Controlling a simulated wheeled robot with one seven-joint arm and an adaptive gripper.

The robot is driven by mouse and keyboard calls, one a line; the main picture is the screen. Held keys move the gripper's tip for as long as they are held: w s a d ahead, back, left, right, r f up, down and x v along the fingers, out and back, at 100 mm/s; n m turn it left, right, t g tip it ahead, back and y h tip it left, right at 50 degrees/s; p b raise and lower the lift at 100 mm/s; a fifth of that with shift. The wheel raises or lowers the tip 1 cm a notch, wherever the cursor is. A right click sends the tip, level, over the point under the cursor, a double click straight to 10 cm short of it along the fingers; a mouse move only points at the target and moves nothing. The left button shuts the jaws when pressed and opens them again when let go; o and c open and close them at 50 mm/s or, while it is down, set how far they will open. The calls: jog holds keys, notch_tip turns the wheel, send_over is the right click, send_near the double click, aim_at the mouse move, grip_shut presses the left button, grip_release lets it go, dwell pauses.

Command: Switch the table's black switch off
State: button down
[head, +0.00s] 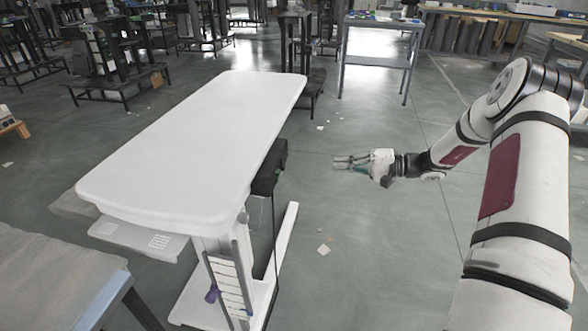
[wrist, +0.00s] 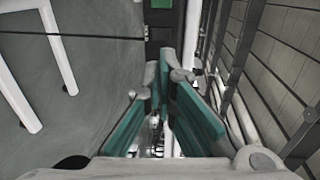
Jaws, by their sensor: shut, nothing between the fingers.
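The white table (head: 200,140) stands left of centre in the head view on a white column and base. A black box (head: 268,168) sits under its right long edge; I cannot make out a switch lever on it. My gripper (head: 340,161) is to the right of this box, apart from it, with its fingers pointing left toward the table. In the wrist view my gripper (wrist: 165,75) shows teal finger pads, shut and empty. Beyond the fingertips is a dark box (wrist: 163,35) with a green patch at the top edge, probably the same black box.
A grey-topped bench (head: 50,275) stands at the lower left. A workbench (head: 385,22) and dark racks stand at the back. The grey floor between the table and my arm is open, with a few scraps (head: 324,249) on it.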

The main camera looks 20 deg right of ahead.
aim_at(284, 165)
dwell(0.3)
jog(key=b+x, duration=0.3)
jog(key=x, duration=1.1)
